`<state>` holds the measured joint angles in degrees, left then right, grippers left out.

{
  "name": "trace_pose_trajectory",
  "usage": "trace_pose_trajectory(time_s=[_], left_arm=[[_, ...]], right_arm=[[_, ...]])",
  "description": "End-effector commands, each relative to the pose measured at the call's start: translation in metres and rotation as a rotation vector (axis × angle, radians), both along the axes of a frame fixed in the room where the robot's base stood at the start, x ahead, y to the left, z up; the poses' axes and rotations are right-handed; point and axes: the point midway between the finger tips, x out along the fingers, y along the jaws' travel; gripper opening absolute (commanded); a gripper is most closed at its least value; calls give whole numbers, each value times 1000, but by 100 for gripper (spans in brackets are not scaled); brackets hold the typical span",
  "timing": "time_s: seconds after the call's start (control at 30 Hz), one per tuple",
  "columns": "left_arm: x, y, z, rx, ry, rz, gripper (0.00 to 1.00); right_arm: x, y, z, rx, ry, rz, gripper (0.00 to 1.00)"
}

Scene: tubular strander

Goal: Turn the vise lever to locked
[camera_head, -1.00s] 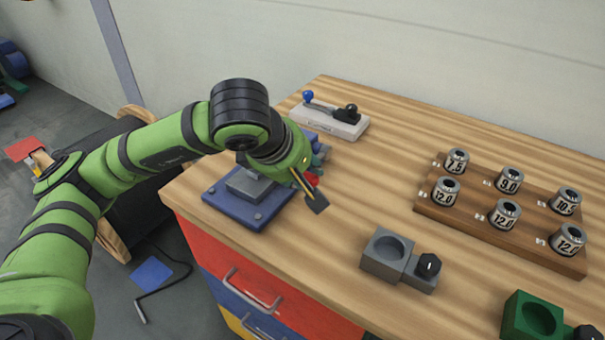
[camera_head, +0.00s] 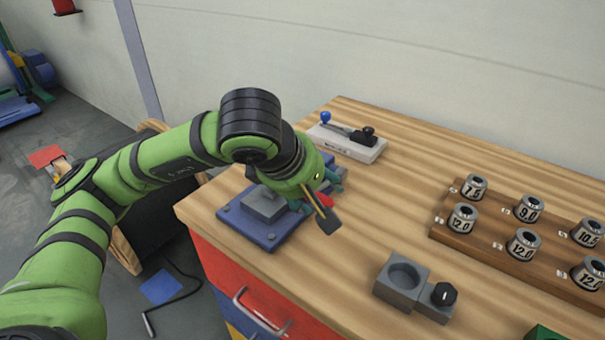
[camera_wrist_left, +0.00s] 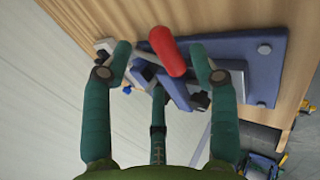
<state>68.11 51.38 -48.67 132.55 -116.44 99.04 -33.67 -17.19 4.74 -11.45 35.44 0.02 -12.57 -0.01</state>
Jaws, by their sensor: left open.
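The vise (camera_head: 262,215) has a blue base and stands at the table's left front corner. Its lever has a red handle, seen in part beside my gripper in the head view (camera_head: 325,200) and clearly in the wrist view (camera_wrist_left: 167,50). My left gripper (camera_head: 318,190) is over the vise's right side and hides much of it. In the left wrist view its teal fingers (camera_wrist_left: 161,50) are apart, one on each side of the red handle. I see no clear contact with the handle. My right gripper is out of view.
A pale block with a blue-knobbed lever (camera_head: 347,142) stands behind the vise. A grey holder with a round recess and black knob (camera_head: 402,279) is at front right. A wooden rack (camera_head: 455,231) holds several metal dies. Bare tabletop lies between them.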

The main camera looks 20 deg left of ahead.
Motion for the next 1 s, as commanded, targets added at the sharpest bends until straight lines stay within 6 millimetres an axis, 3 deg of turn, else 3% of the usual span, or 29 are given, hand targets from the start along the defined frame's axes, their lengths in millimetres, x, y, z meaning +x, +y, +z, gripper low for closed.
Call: trace_pose_trajectory(time_s=[0.2,0.4,0.83,0.87,0.9,1.0], left_arm=[[-27,5,41,0,-6,-2,60],[-46,9,67,-1,-3,0,60],[-55,10,77,1,2,-1,60],[-54,10,77,1,2,-1,52],[-54,10,78,0,5,-1,36],[-50,9,86,0,46,1,0]], right_arm=[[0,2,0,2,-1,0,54],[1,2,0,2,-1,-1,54],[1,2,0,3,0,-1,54],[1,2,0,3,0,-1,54],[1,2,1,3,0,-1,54],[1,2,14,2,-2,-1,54]])
